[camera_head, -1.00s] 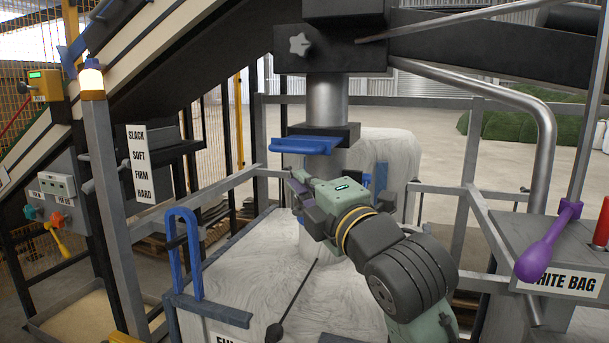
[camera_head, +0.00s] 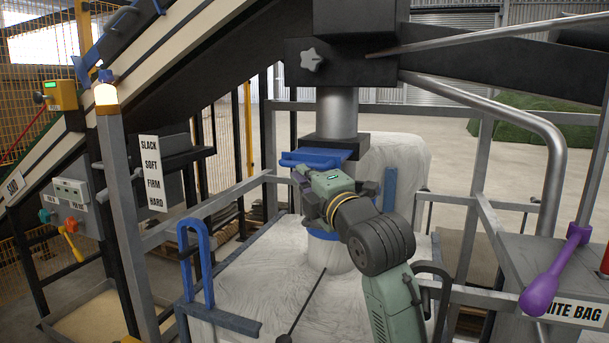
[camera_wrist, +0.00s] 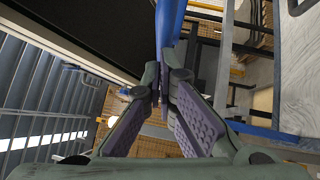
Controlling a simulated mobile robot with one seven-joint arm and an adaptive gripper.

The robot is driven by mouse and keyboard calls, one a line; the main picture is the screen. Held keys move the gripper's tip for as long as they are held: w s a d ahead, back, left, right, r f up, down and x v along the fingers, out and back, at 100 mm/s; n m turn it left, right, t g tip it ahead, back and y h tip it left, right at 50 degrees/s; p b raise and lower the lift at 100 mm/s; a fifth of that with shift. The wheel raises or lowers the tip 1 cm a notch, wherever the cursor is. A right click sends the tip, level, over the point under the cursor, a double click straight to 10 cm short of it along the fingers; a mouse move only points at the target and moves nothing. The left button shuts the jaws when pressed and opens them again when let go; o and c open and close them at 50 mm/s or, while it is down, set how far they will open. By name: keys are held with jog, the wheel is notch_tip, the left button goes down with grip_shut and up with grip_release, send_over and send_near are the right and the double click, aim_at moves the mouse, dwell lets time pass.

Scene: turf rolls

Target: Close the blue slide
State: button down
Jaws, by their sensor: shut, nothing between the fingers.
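The blue slide (camera_head: 318,158) is a flat plate with a raised lip, under the black box on the steel spout (camera_head: 337,112). It sticks out to the left of that box. My gripper (camera_head: 299,174) is shut and empty, with its tips close to the slide's left part in the head view. In the wrist view the shut fingers (camera_wrist: 163,88) meet just below a blue part (camera_wrist: 170,25), which looks like the slide. I cannot tell whether they touch it. My gripper and arm hide part of the space below the slide.
A white bulk bag (camera_head: 260,268) stands below the spout, with a blue band (camera_head: 323,235) around its neck. A purple-handled lever (camera_head: 555,265) is at the right.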

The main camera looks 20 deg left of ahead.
jog(key=w, duration=1.2)
jog(key=shift+w+d, duration=0.35)
jog(key=shift+r, duration=0.15)
